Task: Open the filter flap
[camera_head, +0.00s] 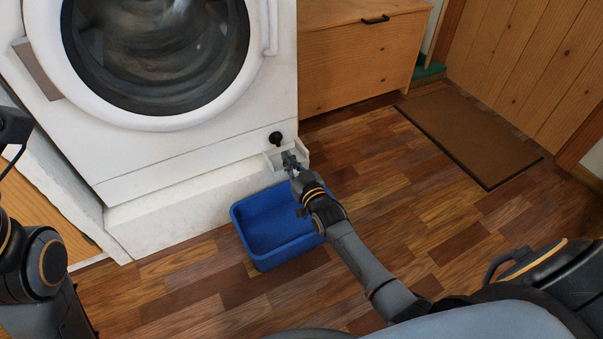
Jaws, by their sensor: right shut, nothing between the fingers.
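The white washing machine (200,158) stands at the upper left. Low at its right front corner, the small white filter flap (272,158) stands out from the front. The black filter knob (276,138) shows just above and behind it. My right gripper (290,160) is shut and empty at the flap, its fingers overlapping the flap area. Whether the fingers touch the flap, and its exact angle, cannot be told because the gripper covers part of it. My left arm shows at the left edge, but its fingers are not visible.
A blue tray (272,228) lies on the wooden floor (400,190) below the flap, under my right wrist. A wooden drawer cabinet (360,60) stands right of the machine. A brown mat (468,138) lies further right. The floor between is clear.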

